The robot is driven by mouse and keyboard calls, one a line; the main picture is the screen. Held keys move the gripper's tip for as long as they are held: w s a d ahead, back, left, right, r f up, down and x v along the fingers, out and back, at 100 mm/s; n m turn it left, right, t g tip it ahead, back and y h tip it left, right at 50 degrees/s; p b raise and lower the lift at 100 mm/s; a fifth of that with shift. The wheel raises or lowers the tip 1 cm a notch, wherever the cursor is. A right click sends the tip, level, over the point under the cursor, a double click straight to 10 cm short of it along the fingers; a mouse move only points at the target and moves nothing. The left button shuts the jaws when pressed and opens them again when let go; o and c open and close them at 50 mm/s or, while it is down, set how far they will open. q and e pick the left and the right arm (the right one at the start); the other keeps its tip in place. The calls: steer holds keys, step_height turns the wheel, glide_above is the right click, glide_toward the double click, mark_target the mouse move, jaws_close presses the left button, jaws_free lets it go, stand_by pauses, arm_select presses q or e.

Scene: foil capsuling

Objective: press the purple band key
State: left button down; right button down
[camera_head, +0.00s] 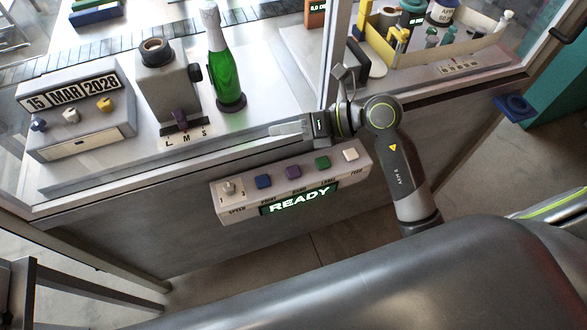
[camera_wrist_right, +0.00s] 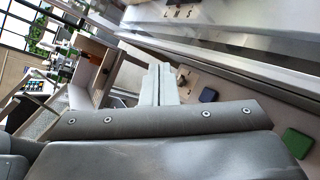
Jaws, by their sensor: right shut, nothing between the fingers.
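The purple band key (camera_head: 293,171) is on the sloped control panel (camera_head: 226,209) at the bench front, between a blue key (camera_head: 263,181) and a green key (camera_head: 322,162). My right gripper (camera_head: 276,130) is shut and empty, its pale fingers pointing left. In the head view it appears above the key row, apart from the purple key. In the right wrist view the shut fingers (camera_wrist_right: 158,70) stand mid-frame, with the blue key (camera_wrist_right: 208,95) and green key (camera_wrist_right: 297,142) to their right. The purple key does not show there; the gripper body seems to hide it. My left gripper is not in view.
The panel also has a speed knob (camera_head: 230,188), a white key (camera_head: 350,154) and a lit READY display (camera_head: 299,199). Behind stand a green bottle (camera_head: 226,75), a grey device (camera_head: 168,90) and a date box (camera_head: 80,110). A frame post (camera_head: 336,50) rises behind my right wrist.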

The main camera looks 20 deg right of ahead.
steer(key=shift+d+f+n+g+h, duration=0.15)
steer(key=shift+d+f+g+h, duration=0.25)
steer(key=shift+d+f+h, duration=0.25)
steer(key=shift+d+f+n+g+h, duration=0.1)
steer(key=shift+d+f+g+h, duration=0.45)
steer(key=shift+f, duration=0.35)
steer(key=shift+d+f+n+g+h, duration=0.2)
steer(key=shift+d+f+h, duration=0.25)
steer(key=shift+f+h, duration=0.3)
steer(key=shift+f, duration=0.1)
steer(key=b, duration=0.6)
glide_above(298, 171)
step_height(298, 171, down, 8)
steer(key=shift+s+r, duration=0.1)
steer(key=shift+r, duration=0.1)
steer(key=shift+f+b, duration=0.4)
steer(key=shift+f, duration=0.1)
steer(key=shift+f, duration=0.1)
steer(key=shift+f+b, duration=0.3)
steer(key=shift+b, duration=0.15)
